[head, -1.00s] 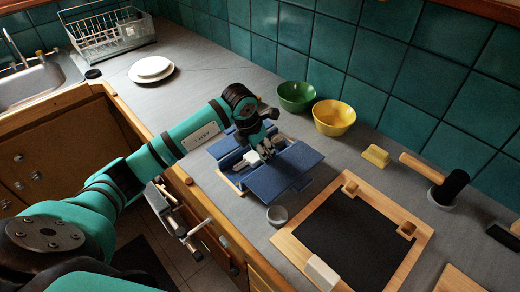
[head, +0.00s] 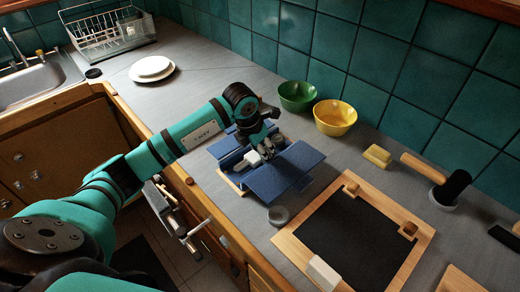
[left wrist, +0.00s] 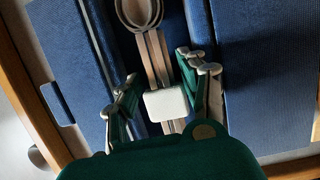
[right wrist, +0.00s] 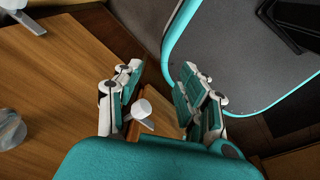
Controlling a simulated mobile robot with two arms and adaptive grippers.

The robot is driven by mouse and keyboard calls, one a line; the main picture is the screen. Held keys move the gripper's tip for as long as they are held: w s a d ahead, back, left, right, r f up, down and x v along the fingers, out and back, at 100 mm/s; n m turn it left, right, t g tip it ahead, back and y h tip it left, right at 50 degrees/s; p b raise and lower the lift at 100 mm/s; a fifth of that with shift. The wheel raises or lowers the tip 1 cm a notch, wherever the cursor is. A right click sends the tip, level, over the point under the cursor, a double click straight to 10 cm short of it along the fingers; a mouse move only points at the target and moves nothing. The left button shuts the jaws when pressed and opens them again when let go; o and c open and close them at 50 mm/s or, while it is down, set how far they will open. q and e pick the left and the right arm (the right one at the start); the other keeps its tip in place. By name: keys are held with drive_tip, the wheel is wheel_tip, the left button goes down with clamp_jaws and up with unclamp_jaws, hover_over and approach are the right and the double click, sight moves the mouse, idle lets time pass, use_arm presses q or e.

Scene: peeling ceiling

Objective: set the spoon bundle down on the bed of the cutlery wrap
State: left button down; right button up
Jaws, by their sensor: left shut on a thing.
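The blue cutlery wrap (head: 285,172) lies on the grey counter with its flaps spread. It also shows in the left wrist view (left wrist: 265,85), with the bed between two raised blue flaps. My left gripper (head: 264,154) is over the wrap's middle. In the left wrist view my left gripper (left wrist: 163,90) is shut on the spoon bundle (left wrist: 155,50), which has a pale block (left wrist: 167,104) around its handles. The bundle lies lengthwise along the bed; I cannot tell if it touches it. My right gripper (right wrist: 160,90) is open and empty, away from the wrap.
A wooden-framed dark board (head: 350,245) lies right of the wrap, with a small grey cup (head: 278,215) between them. A green bowl (head: 297,96) and a yellow bowl (head: 335,117) stand behind. White plates (head: 152,68) are at the back left, with clear counter nearby.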

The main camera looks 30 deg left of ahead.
use_arm(q)
drive_tip(key=shift+s+d+f, duration=0.1)
drive_tip(key=shift+d+f, duration=0.05)
drive_tip(key=shift+d, duration=0.15)
drive_tip(key=c, duration=0.6)
unclamp_jaws()
drive_tip(key=shift+r, duration=0.5)
drive_tip(key=v, duration=1.1)
drive_tip(key=shift+a+r, duration=0.1)
drive_tip(key=shift+a, duration=0.15)
drive_tip(key=shift+a, duration=0.1)
drive_tip(key=shift+s, duration=0.1)
